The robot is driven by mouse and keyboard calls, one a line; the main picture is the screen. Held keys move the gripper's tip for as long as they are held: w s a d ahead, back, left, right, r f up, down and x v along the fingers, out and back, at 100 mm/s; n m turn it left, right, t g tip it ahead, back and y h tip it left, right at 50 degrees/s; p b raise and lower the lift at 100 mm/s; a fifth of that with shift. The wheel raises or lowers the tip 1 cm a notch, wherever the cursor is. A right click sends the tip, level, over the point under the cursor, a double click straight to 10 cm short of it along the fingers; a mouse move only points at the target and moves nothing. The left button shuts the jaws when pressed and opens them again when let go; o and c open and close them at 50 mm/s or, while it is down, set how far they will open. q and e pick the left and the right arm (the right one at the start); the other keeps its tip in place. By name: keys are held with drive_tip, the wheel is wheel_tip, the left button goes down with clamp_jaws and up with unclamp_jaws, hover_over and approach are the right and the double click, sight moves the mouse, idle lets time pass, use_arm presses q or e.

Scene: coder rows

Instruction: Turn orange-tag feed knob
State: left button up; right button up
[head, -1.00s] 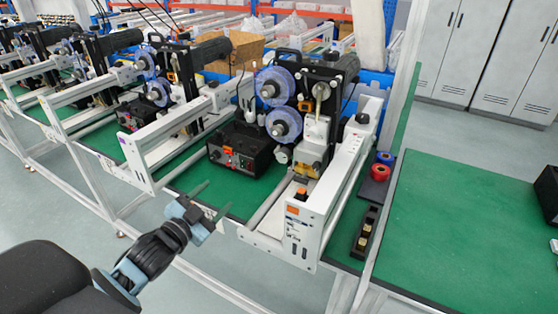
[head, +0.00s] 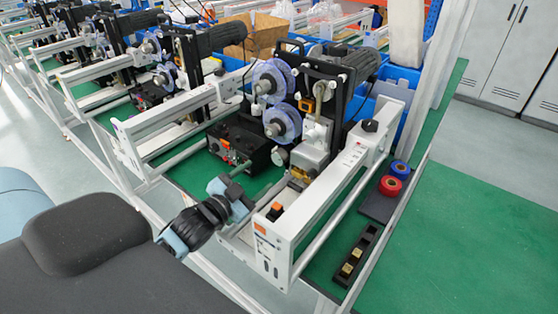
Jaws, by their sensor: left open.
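The nearest coder machine has a white side rail (head: 335,195) with an orange tag (head: 261,228) on its front end. A black knob (head: 370,126) stands on top of this rail towards its far end, with a printed label beside it. Nothing touches the knob. My left gripper (head: 238,188) is at the front of the machine, left of the orange tag and well short of the knob. It is open, seen from behind, and its fingertips are hard to make out against the dark parts. My right gripper is not in view.
A black control box (head: 240,148) and blue film reels (head: 275,80) are behind my gripper. Red and blue rolls (head: 394,180) and a black tray (head: 356,258) lie right of the rail. Green bench top (head: 470,220) is clear.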

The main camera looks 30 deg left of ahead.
sight(277, 160)
use_arm(q)
drive_tip(key=shift+w+d, duration=0.15)
drive_tip(key=shift+w, duration=1.8)
drive_tip(key=shift+w+d, duration=0.15)
drive_tip(key=shift+w, duration=1.8)
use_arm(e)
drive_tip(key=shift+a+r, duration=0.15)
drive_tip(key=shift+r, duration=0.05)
use_arm(q)
drive_tip(key=c, duration=1)
drive_tip(key=shift+o, duration=0.2)
drive_tip(key=shift+m+p, duration=0.3)
drive_tip(key=shift+m, duration=0.1)
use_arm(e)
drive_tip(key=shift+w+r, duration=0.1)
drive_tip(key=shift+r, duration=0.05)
